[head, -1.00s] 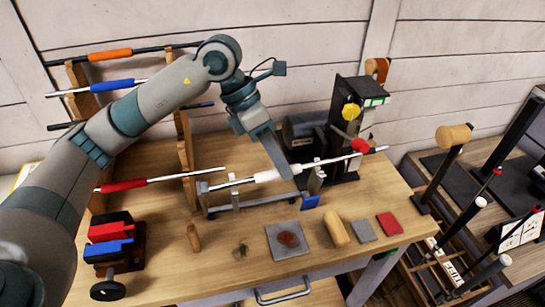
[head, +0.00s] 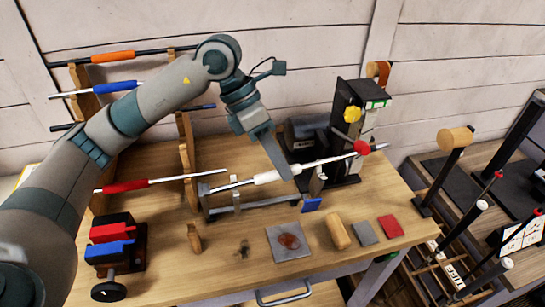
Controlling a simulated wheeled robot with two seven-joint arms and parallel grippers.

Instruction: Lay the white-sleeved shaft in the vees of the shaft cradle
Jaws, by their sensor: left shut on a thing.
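The white-sleeved shaft (head: 267,177) is a long thin rod with a white sleeve near its middle. It runs from above the left end of the shaft cradle to the machine at right. My left gripper (head: 283,172) is shut on the shaft at the right of the white sleeve, its fingers pointing down. The shaft cradle (head: 245,207) is a low grey rail with upright posts, standing on the bench under the shaft. The shaft lies along the posts, but I cannot tell whether it rests in the vees. My right gripper is not in view.
A dark machine with a yellow knob (head: 352,113) and a red knob (head: 362,147) stands right of the cradle. A wooden rack (head: 187,160) holds several shafts at left. A red and blue vise (head: 112,245) sits front left. Pads and a wooden block (head: 338,232) lie in front.

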